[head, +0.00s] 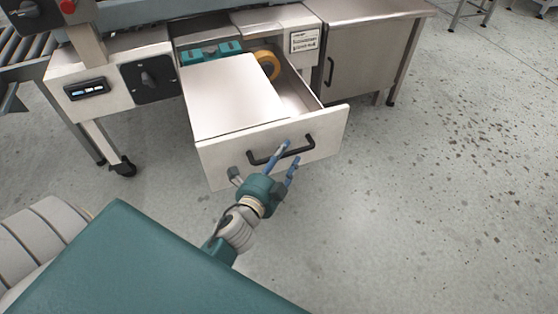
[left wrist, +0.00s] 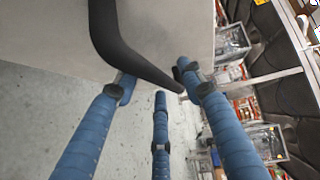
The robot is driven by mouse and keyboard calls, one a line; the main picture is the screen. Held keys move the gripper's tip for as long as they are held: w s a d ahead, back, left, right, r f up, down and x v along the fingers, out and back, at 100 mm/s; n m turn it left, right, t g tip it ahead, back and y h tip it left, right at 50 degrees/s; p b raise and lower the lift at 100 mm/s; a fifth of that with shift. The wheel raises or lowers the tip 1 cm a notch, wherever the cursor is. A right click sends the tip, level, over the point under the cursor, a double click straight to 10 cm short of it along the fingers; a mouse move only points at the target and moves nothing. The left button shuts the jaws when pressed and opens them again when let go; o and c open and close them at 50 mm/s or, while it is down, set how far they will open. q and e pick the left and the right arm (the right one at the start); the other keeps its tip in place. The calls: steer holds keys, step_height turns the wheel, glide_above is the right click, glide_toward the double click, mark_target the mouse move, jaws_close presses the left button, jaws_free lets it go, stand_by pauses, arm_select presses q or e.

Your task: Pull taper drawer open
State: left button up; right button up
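The taper drawer (head: 222,160) stands pulled well out from under the machine, with its inside showing. Its black bar handle (head: 262,158) is on the drawer front and also crosses the top of the left wrist view (left wrist: 108,45). My left gripper (head: 286,158) is in front of the drawer, with its blue fingers reaching up at the handle. In the left wrist view its fingers (left wrist: 155,85) are spread apart, with the handle by their tips. Whether they touch it is unclear. My right gripper is not in view.
A yellow tape roll (head: 267,65) and a teal item (head: 212,52) lie in the drawer, beside a pale flat panel (head: 232,95). A steel cabinet (head: 365,55) stands to the right. The speckled floor (head: 440,190) at right is clear.

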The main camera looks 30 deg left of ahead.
arm_select(q)
steer(key=s+r, duration=0.1)
steer(key=s, duration=1)
steer(key=shift+s+d+r, duration=0.25)
steer(key=shift+d+r, duration=0.05)
steer(key=shift+d, duration=0.1)
